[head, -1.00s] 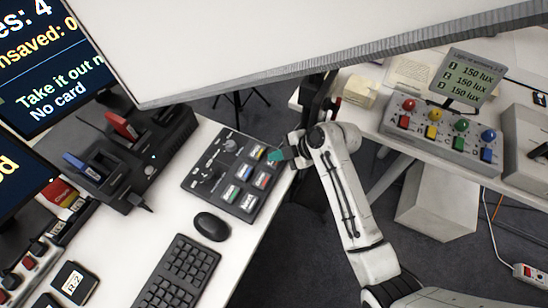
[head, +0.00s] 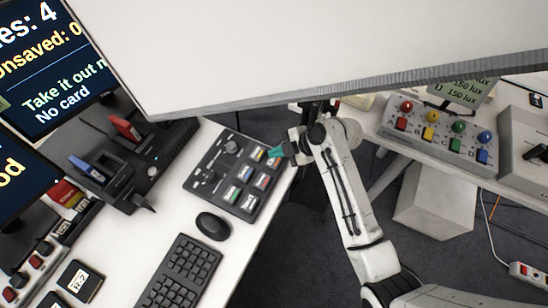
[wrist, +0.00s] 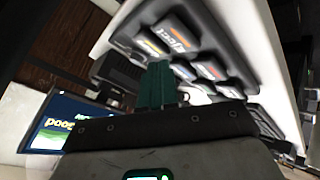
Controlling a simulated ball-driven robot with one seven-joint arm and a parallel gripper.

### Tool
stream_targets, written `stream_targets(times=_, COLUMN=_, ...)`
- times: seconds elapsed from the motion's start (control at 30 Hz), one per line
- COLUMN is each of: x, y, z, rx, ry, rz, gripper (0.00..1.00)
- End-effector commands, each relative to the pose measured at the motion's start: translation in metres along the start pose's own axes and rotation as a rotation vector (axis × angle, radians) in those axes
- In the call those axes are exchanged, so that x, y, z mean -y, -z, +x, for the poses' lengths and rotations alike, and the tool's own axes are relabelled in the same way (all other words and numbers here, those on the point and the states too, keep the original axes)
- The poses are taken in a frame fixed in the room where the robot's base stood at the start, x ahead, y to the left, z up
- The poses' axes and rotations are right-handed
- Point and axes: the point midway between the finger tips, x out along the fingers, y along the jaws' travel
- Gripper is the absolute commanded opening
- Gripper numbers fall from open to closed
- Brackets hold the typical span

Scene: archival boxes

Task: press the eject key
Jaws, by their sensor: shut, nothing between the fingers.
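The eject key (wrist: 178,36) shows in the wrist view, dark with an orange stripe and the word "eject", beyond my fingertips. It is one of several keys on the dark control panel (head: 209,168), which lies on the white desk. In the head view I cannot tell which key it is. My gripper (head: 276,153) is shut and empty, its teal fingers at the panel's upper right corner, hiding part of the keys there. In the wrist view the teal fingers of my gripper (wrist: 157,84) point toward the keys. I cannot tell whether they touch one.
A mouse (head: 213,226) and keyboard (head: 181,275) lie below the panel. A card reader dock (head: 128,165) with red and blue cards stands left. A large white board (head: 300,50) overhangs the top. A box with coloured buttons (head: 436,132) stands on the right-hand table.

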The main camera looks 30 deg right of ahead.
Motion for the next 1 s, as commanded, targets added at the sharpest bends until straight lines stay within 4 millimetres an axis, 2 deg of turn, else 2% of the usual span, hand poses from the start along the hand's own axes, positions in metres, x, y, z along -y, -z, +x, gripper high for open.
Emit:
stream_targets(times=0.4, x=-0.021, y=0.02, z=-0.028, rx=0.0, ry=-0.001, rz=0.0, gripper=0.0)
stream_targets(times=1.0, x=-0.02, y=0.02, z=-0.028, rx=0.0, ry=0.0, rz=0.0, gripper=0.0)
